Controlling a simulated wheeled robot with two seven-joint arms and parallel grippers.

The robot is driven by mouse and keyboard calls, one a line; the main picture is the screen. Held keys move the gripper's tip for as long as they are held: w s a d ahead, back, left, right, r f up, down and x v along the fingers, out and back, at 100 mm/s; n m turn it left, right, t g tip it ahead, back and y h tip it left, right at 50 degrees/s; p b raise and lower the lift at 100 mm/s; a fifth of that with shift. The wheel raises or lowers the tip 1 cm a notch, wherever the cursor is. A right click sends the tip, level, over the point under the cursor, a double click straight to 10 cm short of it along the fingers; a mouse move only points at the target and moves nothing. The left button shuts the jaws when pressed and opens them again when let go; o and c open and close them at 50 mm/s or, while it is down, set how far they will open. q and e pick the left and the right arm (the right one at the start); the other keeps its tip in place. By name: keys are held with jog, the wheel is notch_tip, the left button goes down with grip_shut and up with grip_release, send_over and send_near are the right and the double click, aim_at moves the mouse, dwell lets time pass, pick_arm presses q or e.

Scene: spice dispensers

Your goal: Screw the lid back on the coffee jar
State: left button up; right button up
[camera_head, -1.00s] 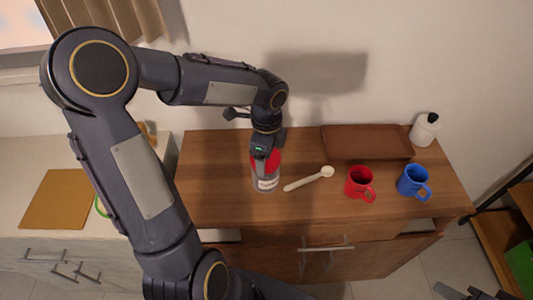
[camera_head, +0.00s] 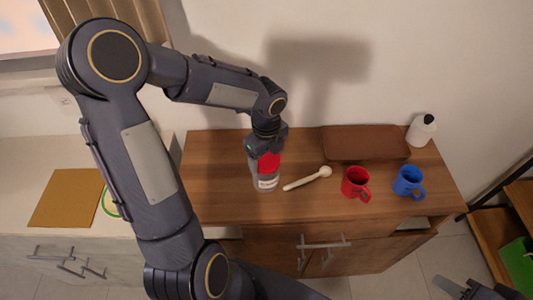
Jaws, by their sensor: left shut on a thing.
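The coffee jar (camera_head: 266,184) stands upright on the wooden cabinet top, a clear-grey jar with a white label. Its red lid (camera_head: 268,162) is at the top of the jar, lined up with it. My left gripper (camera_head: 265,153) points down from above and is shut on the lid, hiding part of it. I cannot tell how tightly the lid sits on the jar. My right gripper (camera_head: 466,289) is partly in view at the bottom right edge, away from the cabinet. Its jaws are too cut off to read.
A cream scoop (camera_head: 307,179) lies just right of the jar. A red mug (camera_head: 355,184) and a blue mug (camera_head: 407,181) stand further right. A brown tray (camera_head: 365,144) and a white bottle (camera_head: 421,131) are at the back. The cabinet's left part is clear.

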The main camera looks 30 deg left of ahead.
aim_at(267, 159)
pick_arm(q)
jog(key=o, duration=1.3)
jog(key=shift+c, duration=0.2)
notch_tip(267, 159, up, 8)
jog(key=shift+f, duration=0.1)
jog(key=shift+s+r+n, duration=0.3)
jog(key=s+d+r+n+t+h, duration=0.1)
jog(key=s+d+n+t+h, duration=0.1)
jog(key=s+n, duration=0.6)
jog(key=s+d+r+n+t+h, duration=0.1)
jog(key=s+d+r+n+t, duration=0.1)
jog(key=s+n, duration=0.6)
jog(key=n+t, duration=0.1)
jog(key=n, duration=0.5)
jog(key=shift+s+n+t+h, duration=0.2)
jog(key=shift+n+t+h, duration=0.1)
jog(key=shift+h, duration=0.1)
